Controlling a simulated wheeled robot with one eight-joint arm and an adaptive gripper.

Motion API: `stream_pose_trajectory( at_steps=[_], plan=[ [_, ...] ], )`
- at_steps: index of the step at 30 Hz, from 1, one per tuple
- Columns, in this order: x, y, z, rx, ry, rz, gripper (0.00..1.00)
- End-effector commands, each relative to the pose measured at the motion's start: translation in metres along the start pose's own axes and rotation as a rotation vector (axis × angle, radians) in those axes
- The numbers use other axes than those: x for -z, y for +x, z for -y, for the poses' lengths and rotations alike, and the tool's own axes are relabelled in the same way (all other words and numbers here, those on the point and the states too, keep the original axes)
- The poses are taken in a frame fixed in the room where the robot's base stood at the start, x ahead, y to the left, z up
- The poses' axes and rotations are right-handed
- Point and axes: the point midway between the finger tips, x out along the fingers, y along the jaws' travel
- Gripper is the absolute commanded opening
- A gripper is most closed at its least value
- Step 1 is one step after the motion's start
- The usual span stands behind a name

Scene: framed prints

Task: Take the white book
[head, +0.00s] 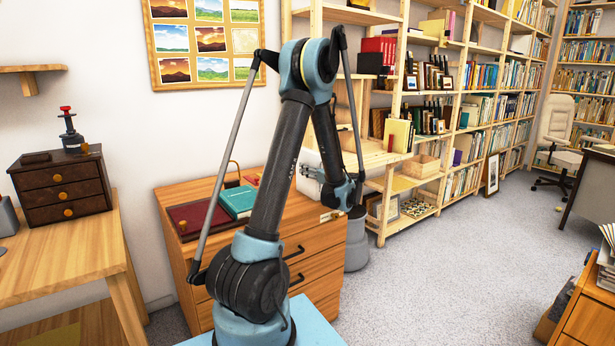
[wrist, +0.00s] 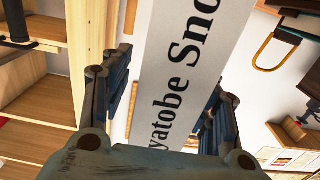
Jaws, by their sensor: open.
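The white book (wrist: 190,62) fills the middle of the wrist view, with large dark lettering on its face. In the head view a white patch (head: 307,160), probably the same book, shows behind my arm, mostly hidden. My gripper (wrist: 165,100) is open, with one dark finger on each side of the book. Gaps seem to show between fingers and book, but I cannot tell whether either finger touches it. My gripper also shows in the head view (head: 320,174), above the right part of the wooden drawer cabinet (head: 315,262).
A teal book (head: 238,202) and a dark red case (head: 195,218) lie on the cabinet top, left of my arm. A wooden bookshelf (head: 385,205) stands close on the right. A table (head: 65,245) with a small dark chest (head: 62,186) is at left. Open carpet (head: 450,270) lies right.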

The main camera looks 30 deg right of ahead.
Motion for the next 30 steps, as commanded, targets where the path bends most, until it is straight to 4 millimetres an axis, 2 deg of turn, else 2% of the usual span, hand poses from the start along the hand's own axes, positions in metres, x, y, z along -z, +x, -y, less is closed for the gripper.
stream_pose_trajectory(
  at_steps=[4,11,18,30],
  plan=[
    [-0.0001,0.0153,0.0009,0.001,0.000,0.000,0.55],
    [-0.0001,0.0162,0.0004,0.000,0.000,0.000,0.53],
    [-0.0002,0.0162,0.0005,0.000,0.000,0.000,0.00],
    [0.0038,0.0162,0.0004,0.001,0.000,-0.001,0.00]
  ],
)
